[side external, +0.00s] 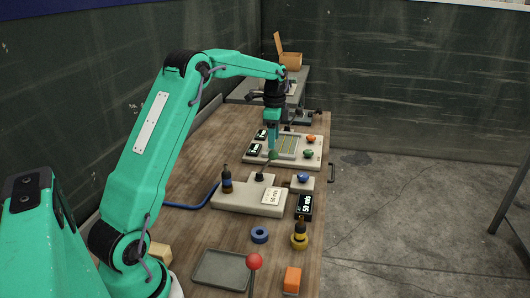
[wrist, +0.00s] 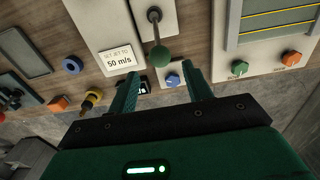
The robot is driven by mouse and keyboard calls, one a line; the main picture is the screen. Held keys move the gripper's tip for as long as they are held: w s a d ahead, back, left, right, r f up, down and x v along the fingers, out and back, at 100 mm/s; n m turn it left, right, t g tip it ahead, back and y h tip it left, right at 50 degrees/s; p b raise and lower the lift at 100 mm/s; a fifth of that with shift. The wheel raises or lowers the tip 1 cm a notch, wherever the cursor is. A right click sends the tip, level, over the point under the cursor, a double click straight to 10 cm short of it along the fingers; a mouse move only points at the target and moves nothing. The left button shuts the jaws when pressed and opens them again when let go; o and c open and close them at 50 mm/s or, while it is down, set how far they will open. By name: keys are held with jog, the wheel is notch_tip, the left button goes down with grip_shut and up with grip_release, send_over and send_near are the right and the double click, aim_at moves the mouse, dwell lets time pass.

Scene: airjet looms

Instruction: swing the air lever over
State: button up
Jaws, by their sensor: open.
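The air lever is a thin metal rod with a green ball knob (wrist: 160,56), rising from a dark pivot on a pale base (wrist: 168,14) in the wrist view. In the side view its green knob (side external: 272,155) leans away from the pivot, toward the panel behind. My gripper (side external: 272,148) points down just above the knob; contact cannot be told there. In the wrist view my gripper (wrist: 161,78) is open, with the knob ahead of the gap between its fingers. Nothing is held.
A blue knob (side external: 303,178) sits on a small box beside the base. Behind is a panel with green (side external: 308,154) and orange (side external: 311,139) knobs. A red-ball stick (side external: 254,262) and grey tray (side external: 222,268) are in front.

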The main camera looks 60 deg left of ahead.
jog(key=shift+f, duration=2.45)
jog(key=shift+f, duration=0.1)
jog(key=shift+c, duration=0.4)
jog(key=c, duration=0.6)
